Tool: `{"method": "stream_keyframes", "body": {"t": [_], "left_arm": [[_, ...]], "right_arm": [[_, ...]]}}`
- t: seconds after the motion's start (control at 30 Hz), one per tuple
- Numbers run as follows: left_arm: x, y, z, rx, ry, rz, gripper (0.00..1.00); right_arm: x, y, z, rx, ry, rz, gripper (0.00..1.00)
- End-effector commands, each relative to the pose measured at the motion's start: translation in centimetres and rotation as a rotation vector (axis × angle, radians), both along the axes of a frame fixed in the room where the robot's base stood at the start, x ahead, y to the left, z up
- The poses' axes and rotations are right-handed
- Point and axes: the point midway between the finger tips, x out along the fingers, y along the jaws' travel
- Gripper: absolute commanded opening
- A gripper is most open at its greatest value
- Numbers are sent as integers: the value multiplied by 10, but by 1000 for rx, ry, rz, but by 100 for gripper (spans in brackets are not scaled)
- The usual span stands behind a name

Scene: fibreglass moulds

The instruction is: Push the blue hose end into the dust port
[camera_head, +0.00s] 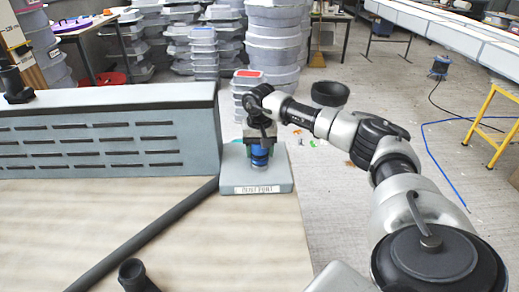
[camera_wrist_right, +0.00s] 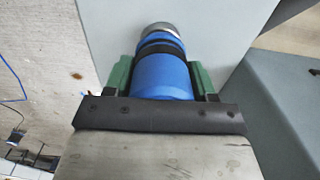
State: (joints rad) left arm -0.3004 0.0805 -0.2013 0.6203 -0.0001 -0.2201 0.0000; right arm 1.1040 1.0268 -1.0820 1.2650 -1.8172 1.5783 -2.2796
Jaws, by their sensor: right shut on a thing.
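The dust port (camera_head: 282,184) is a grey-blue block with a "DUST PORT" label on its front, at the bench's right end. The blue hose end (camera_head: 260,157) stands upright over the top of this block. My right gripper (camera_head: 259,144) comes from above and is shut on it. In the right wrist view, the green fingers (camera_wrist_right: 160,80) clasp both sides of the blue hose end (camera_wrist_right: 162,78). Beyond a dark ring and a blue band, a silver round part (camera_wrist_right: 160,29) shows at its far end. I cannot tell how deep it sits. My left gripper is not in view.
A slotted grey box (camera_head: 100,140) stands behind the bench top (camera_head: 230,250), left of the port. A dark hose or tube (camera_head: 145,235) lies diagonally across the bench. A black fitting (camera_head: 135,275) is at the front edge. Stacked grey tubs (camera_head: 272,45) stand behind.

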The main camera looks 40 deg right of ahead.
Motion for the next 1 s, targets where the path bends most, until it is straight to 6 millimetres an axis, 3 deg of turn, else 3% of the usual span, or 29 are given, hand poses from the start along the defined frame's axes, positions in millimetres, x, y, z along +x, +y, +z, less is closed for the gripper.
{"method": "stream_keyframes", "body": {"t": [1.0], "left_arm": [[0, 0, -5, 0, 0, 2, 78]], "right_arm": [[0, 0, -9, 0, 0, 0, 18]]}}
